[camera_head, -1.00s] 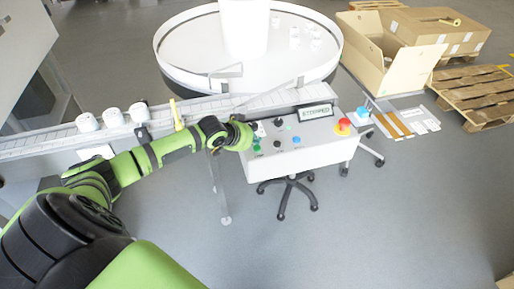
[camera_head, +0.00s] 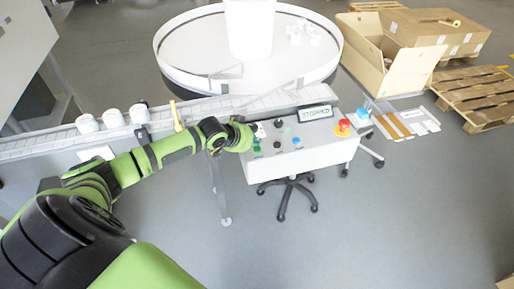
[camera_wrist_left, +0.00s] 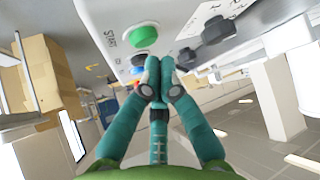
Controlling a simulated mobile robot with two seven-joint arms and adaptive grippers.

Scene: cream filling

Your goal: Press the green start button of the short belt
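The control box (camera_head: 300,157) stands on a wheeled stand beside the belt, and its display (camera_head: 315,112) reads STOPPED. In the left wrist view a green button (camera_wrist_left: 144,36) marked START sits on the panel, just above and left of my fingertips. A green button (camera_head: 257,148) also shows at the left of the panel in the head view. My left gripper (camera_wrist_left: 160,64) is shut and empty, with its fingertips together close to the panel. I cannot tell whether they touch it. In the head view my left gripper (camera_head: 248,127) is at the box's left end. My right gripper is out of view.
Black knobs (camera_wrist_left: 218,30) are right of the green button. A red stop button (camera_head: 344,125) is at the box's right end. A belt (camera_head: 60,138) carries white cups (camera_head: 113,117). A round white turntable (camera_head: 185,60) stands behind. Cartons (camera_head: 420,35) and pallets (camera_head: 480,95) are right.

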